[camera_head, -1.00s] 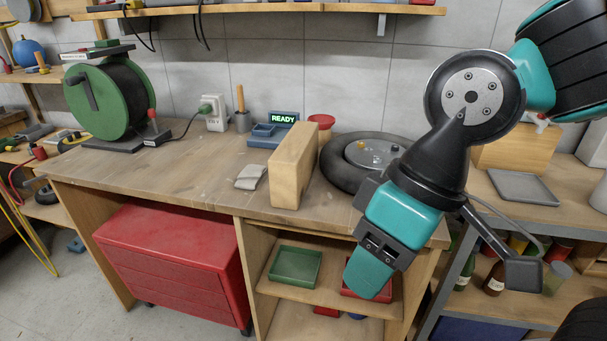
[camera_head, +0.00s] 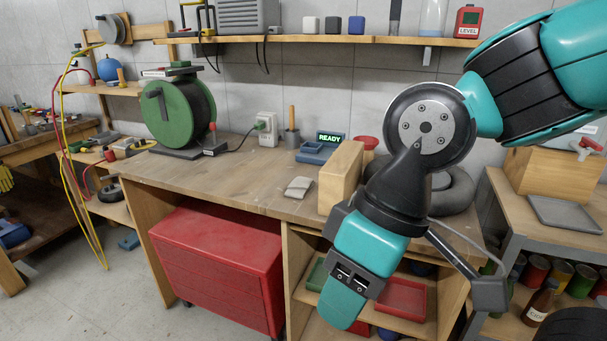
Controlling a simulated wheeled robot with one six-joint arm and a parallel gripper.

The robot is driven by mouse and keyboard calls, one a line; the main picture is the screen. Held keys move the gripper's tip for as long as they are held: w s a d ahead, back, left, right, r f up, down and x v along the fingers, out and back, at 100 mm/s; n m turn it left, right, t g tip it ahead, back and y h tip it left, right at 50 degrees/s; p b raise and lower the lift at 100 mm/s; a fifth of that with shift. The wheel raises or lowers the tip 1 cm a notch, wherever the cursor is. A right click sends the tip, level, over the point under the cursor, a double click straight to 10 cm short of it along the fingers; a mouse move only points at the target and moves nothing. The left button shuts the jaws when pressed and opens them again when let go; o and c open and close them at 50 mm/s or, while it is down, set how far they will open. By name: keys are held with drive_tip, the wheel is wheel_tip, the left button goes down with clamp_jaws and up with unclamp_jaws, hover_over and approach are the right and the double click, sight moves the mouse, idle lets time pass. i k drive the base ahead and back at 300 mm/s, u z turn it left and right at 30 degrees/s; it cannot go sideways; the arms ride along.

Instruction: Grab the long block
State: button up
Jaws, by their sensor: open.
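The long block (camera_head: 342,173) is a pale wooden block standing on its narrow side near the front edge of the wooden workbench (camera_head: 238,180). My arm's black wrist hides part of its right side. My gripper (camera_head: 341,312) hangs in the lower middle, in front of the bench and below its top. It is open, points down and appears empty, with the block above and behind it in the picture. Its far finger is hidden.
A grey cloth-like item (camera_head: 299,187) lies left of the block, with a blue tray (camera_head: 316,153) behind. A dark ring (camera_head: 455,190) is partly hidden behind my arm. A green reel (camera_head: 172,113) stands left. A red cabinet (camera_head: 217,265) is under the bench.

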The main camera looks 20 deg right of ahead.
sight(339, 177)
drive_tip(key=u, duration=0.2)
drive_tip(key=i, duration=0.7)
drive_tip(key=z, duration=0.7)
drive_tip(key=i, duration=0.5)
drive_tip(key=z, duration=0.55)
